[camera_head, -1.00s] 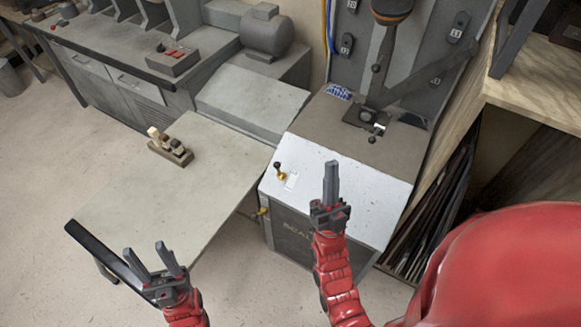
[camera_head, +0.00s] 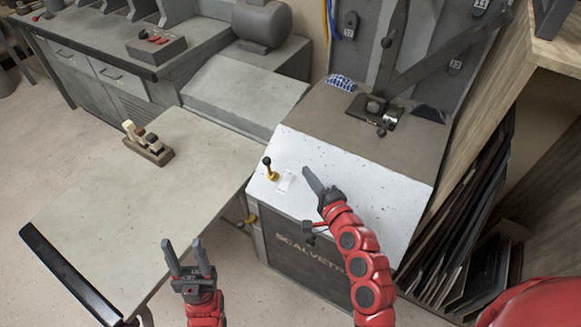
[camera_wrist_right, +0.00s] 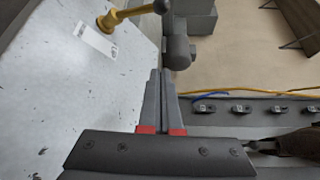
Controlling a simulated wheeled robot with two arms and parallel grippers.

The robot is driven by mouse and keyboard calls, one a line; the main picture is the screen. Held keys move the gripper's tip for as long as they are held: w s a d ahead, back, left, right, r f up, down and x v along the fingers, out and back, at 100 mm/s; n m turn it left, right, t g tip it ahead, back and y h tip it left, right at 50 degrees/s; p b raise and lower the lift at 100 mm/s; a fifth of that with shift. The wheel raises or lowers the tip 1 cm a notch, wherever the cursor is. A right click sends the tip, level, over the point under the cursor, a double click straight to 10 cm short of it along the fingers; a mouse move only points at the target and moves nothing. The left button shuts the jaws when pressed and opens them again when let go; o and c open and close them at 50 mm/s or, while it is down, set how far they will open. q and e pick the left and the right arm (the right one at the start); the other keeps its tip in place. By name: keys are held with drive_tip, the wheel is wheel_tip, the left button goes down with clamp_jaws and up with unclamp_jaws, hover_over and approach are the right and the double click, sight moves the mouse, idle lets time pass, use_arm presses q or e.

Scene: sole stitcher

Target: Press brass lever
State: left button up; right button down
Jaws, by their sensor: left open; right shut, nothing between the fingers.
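The brass lever (camera_head: 270,172) with a black knob stands on the sloped white panel (camera_head: 350,205) of the machine, beside a small white label. It also shows in the right wrist view (camera_wrist_right: 112,19) at the top, its knob leaning right. My right gripper (camera_head: 309,174) is shut and empty, over the panel to the right of the lever, with its tips pointing up-left. In the right wrist view the closed fingers (camera_wrist_right: 160,78) are apart from the lever. My left gripper (camera_head: 187,246) is open and empty near the front right edge of the grey table.
A second brass fitting (camera_head: 250,219) sticks out at the machine's front left edge. A wooden block tool (camera_head: 148,144) lies on the grey table (camera_head: 130,205). A wooden shelf (camera_head: 545,60) with stacked sheets stands right of the machine. Floor is clear at far left.

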sight(268, 168)
drive_tip(key=shift+s+a+f+g+y, duration=0.25)
drive_tip(key=shift+a+g+y, duration=0.05)
drive_tip(key=shift+a, duration=0.15)
drive_tip(key=shift+w, duration=0.1)
drive_tip(key=x, duration=1)
drive_tip(key=shift+r+p, duration=0.1)
drive_tip(key=shift+p, duration=0.2)
drive_tip(key=s+a+p, duration=0.1)
drive_tip(key=s+a, duration=0.1)
drive_tip(key=a, duration=0.1)
drive_tip(key=shift+s+r+p, duration=0.3)
drive_tip(key=shift+s+p, duration=0.1)
